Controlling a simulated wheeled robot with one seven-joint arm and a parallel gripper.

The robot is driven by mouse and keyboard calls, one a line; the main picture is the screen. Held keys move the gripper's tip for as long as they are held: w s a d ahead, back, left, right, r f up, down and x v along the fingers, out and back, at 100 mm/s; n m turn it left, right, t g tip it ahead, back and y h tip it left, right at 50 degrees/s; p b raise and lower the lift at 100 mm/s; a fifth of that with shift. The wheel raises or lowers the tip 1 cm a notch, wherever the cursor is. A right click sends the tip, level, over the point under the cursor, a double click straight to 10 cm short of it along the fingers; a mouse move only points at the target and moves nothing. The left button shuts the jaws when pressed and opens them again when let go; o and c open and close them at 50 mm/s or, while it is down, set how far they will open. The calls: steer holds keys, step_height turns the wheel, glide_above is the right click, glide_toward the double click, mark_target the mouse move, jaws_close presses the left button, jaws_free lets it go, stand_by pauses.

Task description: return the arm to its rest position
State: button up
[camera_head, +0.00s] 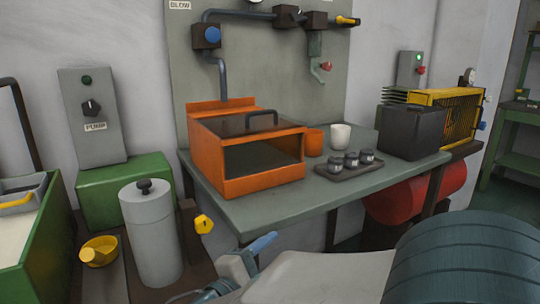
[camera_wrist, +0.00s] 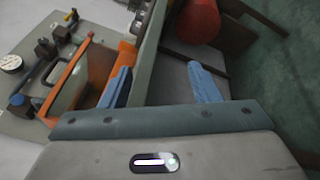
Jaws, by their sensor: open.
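My gripper (camera_wrist: 160,86) is open and empty in the wrist view, its two blue fingers wide apart with nothing between them. In the head view one blue finger of my gripper (camera_head: 262,243) shows low in front of the grey-green table (camera_head: 285,212), below its front edge. My arm reaches in from the lower right of the head view. An orange box (camera_head: 262,189) with a dark opening and a handled lid stands on the table above and beyond the gripper. The box also shows at the left of the wrist view (camera_wrist: 66,75).
An orange cup (camera_head: 314,142), a white cup (camera_head: 340,136) and a dark tray (camera_head: 340,177) of small jars stand on the table. A grey cylinder (camera_head: 150,235) with a black knob stands left of my gripper. A red tank (camera_head: 400,205) is under the table's right end.

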steer(key=s+d+r+m+g+y+p, duration=0.1)
steer(key=s+d+r+m+g+p, duration=0.3)
steer(key=d+g+p, duration=0.3)
steer(key=s+d+r+m+g+y+p, duration=0.1)
steer(key=s+d+r+m+g+p, duration=0.35)
steer(key=d+p, duration=0.4)
step_height(320, 180, up, 11)
steer(key=s+m+y+p, duration=0.2)
steer(key=m+y+p, duration=0.5)
steer(key=p, duration=0.5)
steer(key=shift+a+m+y+p, duration=0.3)
steer(key=shift+m+y+p, duration=0.1)
steer(key=shift+y, duration=0.6)
